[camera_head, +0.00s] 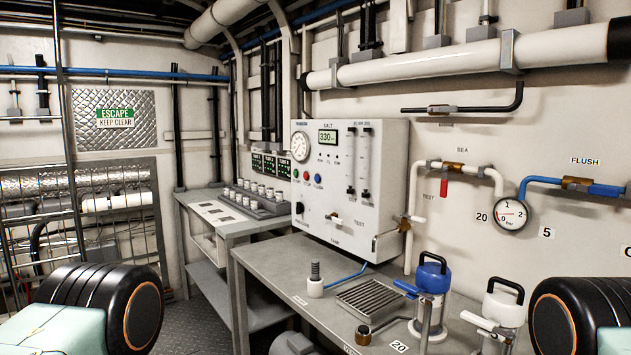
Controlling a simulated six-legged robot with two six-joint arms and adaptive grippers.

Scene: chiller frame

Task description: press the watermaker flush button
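The watermaker panel (338,222) is a white box on the wall behind the grey bench, near the middle of the view. A row of small round buttons sits on its left half: a green button (296,173), a red button (306,175) and a blue button (318,179). The small print under them is too fine to read, so I cannot confirm which is the flush button. Nothing covers the buttons. Parts of my two arms show at the lower left and lower right corners, well apart from the panel. Neither gripper is in view.
The grey bench (275,262) holds a drain grate (370,298), a blue-topped canister (432,282) and a white canister (502,308). A pressure gauge (511,213) and pipes line the right wall. A side bench with jars stands left of the panel.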

